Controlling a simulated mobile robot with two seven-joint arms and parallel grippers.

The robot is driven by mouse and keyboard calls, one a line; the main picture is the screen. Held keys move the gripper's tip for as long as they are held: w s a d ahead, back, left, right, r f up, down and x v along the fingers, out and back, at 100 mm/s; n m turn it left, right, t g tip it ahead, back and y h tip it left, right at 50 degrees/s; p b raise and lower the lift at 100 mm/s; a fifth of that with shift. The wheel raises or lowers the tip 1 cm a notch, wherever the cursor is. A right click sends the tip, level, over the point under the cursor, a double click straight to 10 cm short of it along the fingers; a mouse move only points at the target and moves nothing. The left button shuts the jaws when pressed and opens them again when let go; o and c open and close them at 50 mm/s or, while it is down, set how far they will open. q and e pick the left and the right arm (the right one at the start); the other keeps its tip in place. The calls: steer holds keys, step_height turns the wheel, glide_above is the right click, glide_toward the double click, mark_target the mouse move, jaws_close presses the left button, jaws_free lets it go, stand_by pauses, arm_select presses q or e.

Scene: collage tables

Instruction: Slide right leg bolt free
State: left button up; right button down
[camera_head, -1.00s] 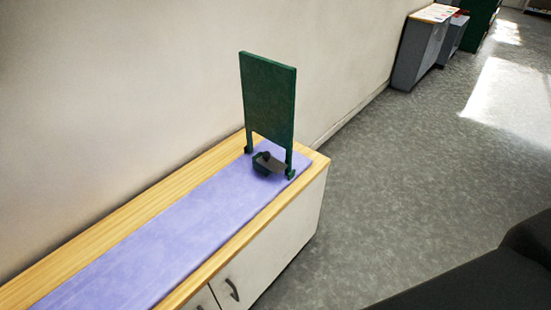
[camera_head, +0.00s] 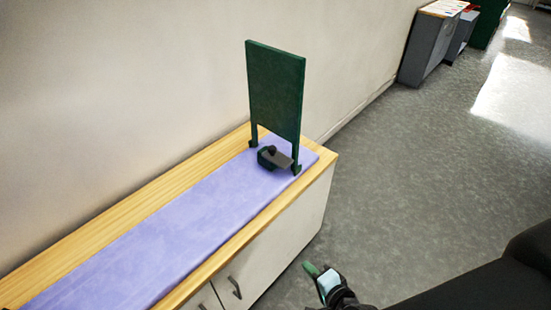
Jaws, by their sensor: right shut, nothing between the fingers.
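A dark green board (camera_head: 275,90) stands upright on two legs at the far end of the cabinet top. Its right leg (camera_head: 296,157) ends in a small green foot on the purple mat. I cannot make out a bolt on this leg at this size. A small dark grey and green piece (camera_head: 275,158) with a dark knob sits between the legs. My right gripper (camera_head: 311,269) is low at the bottom centre, with green fingertips close together and nothing in them. It is well apart from the board, over the floor beside the cabinet. My left gripper is not in view.
The purple mat (camera_head: 150,245) covers most of the wooden cabinet top (camera_head: 100,224) and is bare near me. A wall runs behind the cabinet. Grey floor (camera_head: 410,180) lies open to the right. Grey cabinets (camera_head: 428,45) stand far off at the top right.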

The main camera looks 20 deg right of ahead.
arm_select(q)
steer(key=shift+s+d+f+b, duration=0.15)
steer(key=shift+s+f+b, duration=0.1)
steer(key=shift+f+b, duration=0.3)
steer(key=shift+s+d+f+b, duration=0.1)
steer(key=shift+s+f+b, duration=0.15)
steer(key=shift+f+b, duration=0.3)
arm_select(e)
steer(key=w+d+r+m+t+h, duration=0.1)
steer(key=w+r+m, duration=0.3)
steer(key=w+m, duration=0.6)
steer(key=w+d+r+m+t+h, duration=0.1)
steer(key=w+r+m+t, duration=0.2)
steer(key=w+m, duration=0.7)
step_height(320, 180, up, 2)
steer(key=shift+w+d+r+m+t, duration=0.15)
steer(key=shift+w+d+m+t, duration=0.2)
steer(key=shift+w, duration=0.65)
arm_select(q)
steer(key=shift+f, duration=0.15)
